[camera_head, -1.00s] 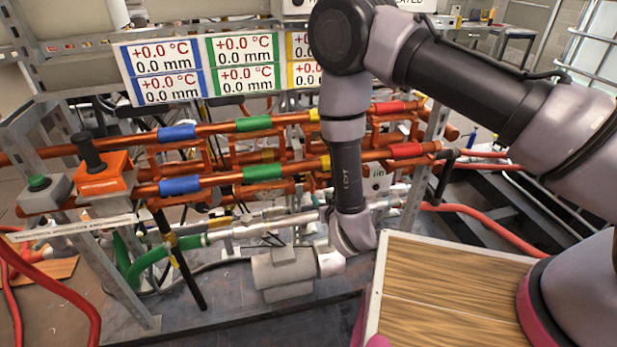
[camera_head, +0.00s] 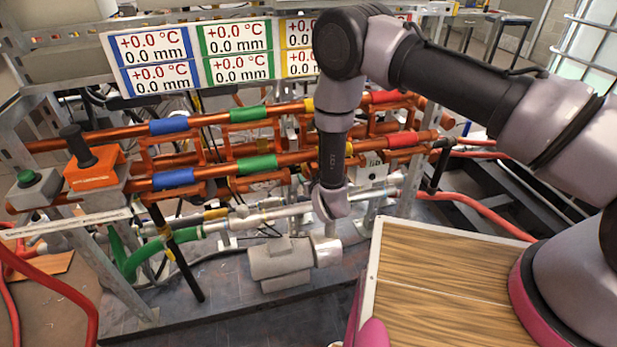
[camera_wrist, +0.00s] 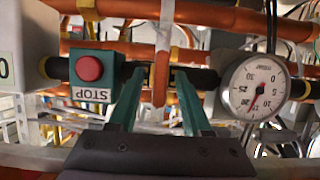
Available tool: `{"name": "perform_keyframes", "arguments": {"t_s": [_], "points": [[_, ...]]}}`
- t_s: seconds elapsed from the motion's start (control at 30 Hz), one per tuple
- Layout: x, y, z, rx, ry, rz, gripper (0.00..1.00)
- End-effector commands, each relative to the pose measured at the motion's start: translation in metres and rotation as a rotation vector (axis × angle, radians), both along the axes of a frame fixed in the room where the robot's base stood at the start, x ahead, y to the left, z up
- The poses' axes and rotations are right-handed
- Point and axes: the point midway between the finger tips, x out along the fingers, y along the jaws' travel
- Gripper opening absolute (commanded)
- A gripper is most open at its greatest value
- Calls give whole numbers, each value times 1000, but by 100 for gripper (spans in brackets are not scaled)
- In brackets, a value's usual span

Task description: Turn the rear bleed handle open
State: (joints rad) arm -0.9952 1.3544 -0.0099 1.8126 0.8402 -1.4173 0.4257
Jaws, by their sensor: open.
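In the wrist view, the two green fingers of my gripper (camera_wrist: 156,78) are spread apart with nothing held. A vertical orange piece (camera_wrist: 162,70) shows between and beyond the fingertips, in front of a dark horizontal bar; I cannot tell whether the fingers touch it or whether it is the rear bleed handle. In the head view, my arm's last links hang before the copper pipes (camera_head: 270,163), and my gripper is hidden. A black handle (camera_head: 77,146) stands upright on an orange block at left. Another black handle (camera_head: 438,168) hangs at the pipes' right end.
A red stop button (camera_wrist: 89,68) is close left of the fingers, and a round gauge (camera_wrist: 255,88) is close right. A grey cylinder (camera_head: 285,263) lies below the pipes. A wooden tabletop (camera_head: 440,270) is at lower right. Red hoses (camera_head: 480,215) run at right.

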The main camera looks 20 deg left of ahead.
Motion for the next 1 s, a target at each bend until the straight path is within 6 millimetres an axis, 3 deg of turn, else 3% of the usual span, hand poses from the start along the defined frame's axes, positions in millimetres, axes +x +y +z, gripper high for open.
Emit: {"name": "perform_keyframes", "arguments": {"t_s": [0.17, 0.2, 0.3, 0.33, 0.73, 1.0], "points": [[0, 0, 0, 0, 0, 0, 49], [0, 0, 0, 0, 0, 0, 45], [0, 0, 0, 0, 0, 0, 7], [0, 0, 0, 0, 0, 0, 0], [-1, 1, 0, -39, -24, 0, 0], [-2, 3, 0, -184, -114, 3, 0]]}}
